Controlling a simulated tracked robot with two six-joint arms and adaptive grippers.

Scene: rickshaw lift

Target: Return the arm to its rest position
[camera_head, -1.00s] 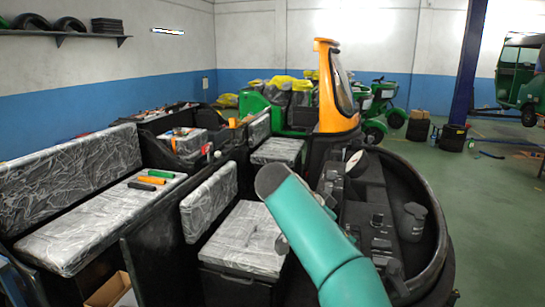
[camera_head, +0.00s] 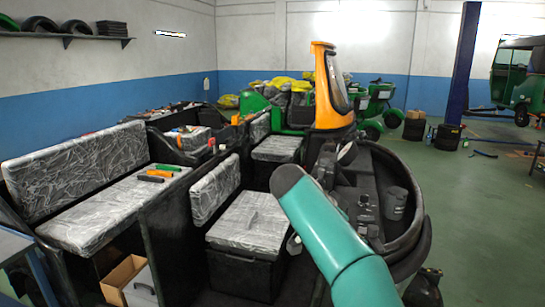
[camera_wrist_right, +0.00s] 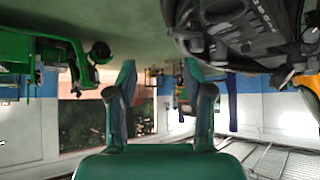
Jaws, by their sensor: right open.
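My right arm (camera_head: 345,245) reaches in teal from the bottom right of the head view, bent over the vehicle interior. Its gripper is out of sight there. In the right wrist view my right gripper (camera_wrist_right: 160,82) shows two spread fingers with nothing between them. That view looks upside down, with the floor at the top. My left arm and left gripper are in neither view.
Grey padded seats (camera_head: 250,222) and a long bench (camera_head: 110,210) with small tools (camera_head: 155,175) fill the left and middle.

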